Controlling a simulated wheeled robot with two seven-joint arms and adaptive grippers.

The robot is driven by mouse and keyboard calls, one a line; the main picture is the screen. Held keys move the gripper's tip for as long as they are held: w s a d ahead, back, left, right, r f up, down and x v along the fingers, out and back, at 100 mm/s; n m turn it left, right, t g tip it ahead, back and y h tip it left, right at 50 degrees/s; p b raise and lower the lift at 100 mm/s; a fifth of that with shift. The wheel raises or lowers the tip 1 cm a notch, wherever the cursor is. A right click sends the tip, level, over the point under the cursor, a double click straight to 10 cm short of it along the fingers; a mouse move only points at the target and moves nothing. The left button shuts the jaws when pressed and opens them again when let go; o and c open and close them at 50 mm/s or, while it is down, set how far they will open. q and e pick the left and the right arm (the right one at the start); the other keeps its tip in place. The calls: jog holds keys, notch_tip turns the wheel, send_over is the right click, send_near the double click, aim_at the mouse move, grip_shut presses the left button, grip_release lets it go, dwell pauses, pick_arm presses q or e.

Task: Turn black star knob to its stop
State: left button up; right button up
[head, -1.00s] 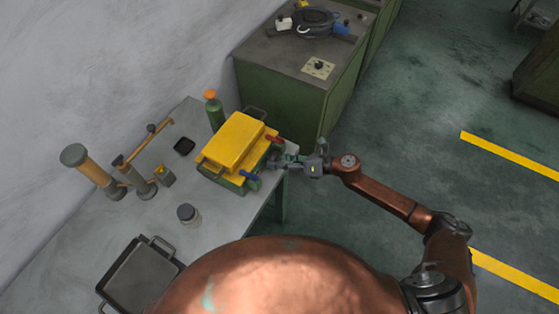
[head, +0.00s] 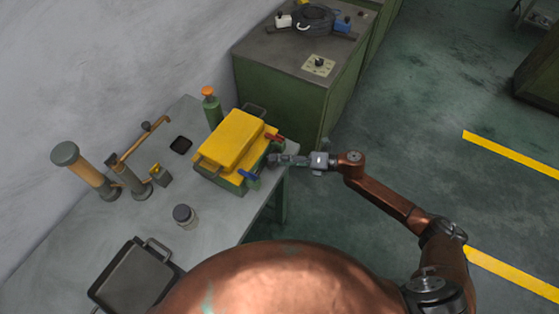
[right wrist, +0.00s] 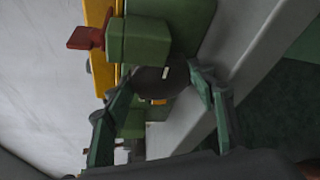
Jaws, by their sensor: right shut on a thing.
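The black star knob (right wrist: 153,78) shows in the right wrist view as a dark rounded shape with a small white mark, on the side of the green and yellow machine (head: 232,143). My right gripper (right wrist: 165,86) is shut on the knob, with one green finger on each side of it. In the head view the right gripper (head: 274,160) is at the machine's right side and hides the knob. The knob's lobes and turn angle are hard to make out. My left gripper is not in view.
A red handle (head: 274,137) and a blue handle (head: 248,175) stick out close to the right gripper. A green bottle (head: 212,110), a jar (head: 184,215) and a dark tray (head: 135,275) stand on the grey table (head: 215,215). Open floor lies right.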

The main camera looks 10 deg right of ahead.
jog(key=o, duration=1.2)
jog(key=shift+c, duration=0.2)
jog(key=v, duration=0.8)
jog(key=shift+r, duration=0.1)
